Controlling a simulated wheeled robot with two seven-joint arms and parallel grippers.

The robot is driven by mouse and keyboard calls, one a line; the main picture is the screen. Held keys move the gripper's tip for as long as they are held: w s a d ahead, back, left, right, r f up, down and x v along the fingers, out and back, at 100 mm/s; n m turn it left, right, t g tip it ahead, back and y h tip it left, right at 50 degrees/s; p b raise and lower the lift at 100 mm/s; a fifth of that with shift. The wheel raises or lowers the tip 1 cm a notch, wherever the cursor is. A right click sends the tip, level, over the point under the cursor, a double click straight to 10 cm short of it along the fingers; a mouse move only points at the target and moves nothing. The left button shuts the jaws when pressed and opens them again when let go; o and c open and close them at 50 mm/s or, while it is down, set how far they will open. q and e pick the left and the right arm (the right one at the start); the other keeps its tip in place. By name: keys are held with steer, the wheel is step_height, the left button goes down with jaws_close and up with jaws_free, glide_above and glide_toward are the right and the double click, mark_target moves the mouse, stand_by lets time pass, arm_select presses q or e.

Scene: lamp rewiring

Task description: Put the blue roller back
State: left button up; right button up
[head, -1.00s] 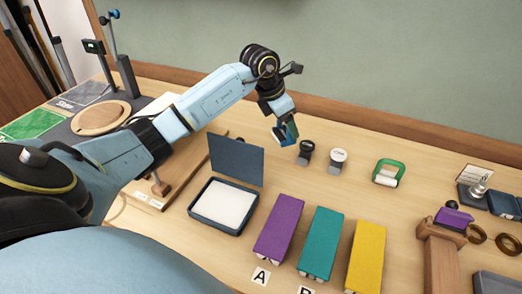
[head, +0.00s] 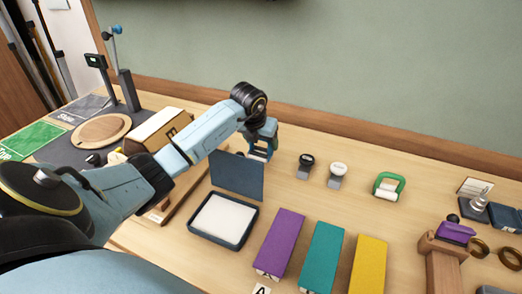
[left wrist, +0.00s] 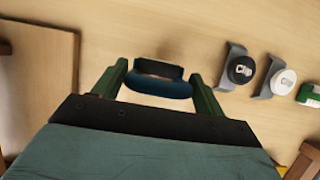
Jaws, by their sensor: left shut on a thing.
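The blue roller (left wrist: 160,87) is between the green fingers of my left gripper (left wrist: 159,74) in the left wrist view, its dark part towards the tabletop. In the head view my left gripper (head: 262,146) is shut on the blue roller (head: 259,155), just behind the raised lid of the dark blue pad box. The fingers hide part of the roller. I cannot tell whether it touches the table. My right gripper is not in view.
The open pad box (head: 223,216) stands in front. Purple (head: 279,242), teal (head: 322,255) and yellow (head: 367,265) blocks lie nearer. Bare tabletop surrounds the holders.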

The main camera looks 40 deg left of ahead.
mark_target(261, 150)
arm_select(q)
steer(key=shift+f, duration=1.7)
steer(key=shift+f, duration=0.1)
steer(key=o, duration=0.9)
steer(key=v, duration=1.2)
steer(key=shift+p, duration=0.3)
steer(key=shift+d, duration=0.15)
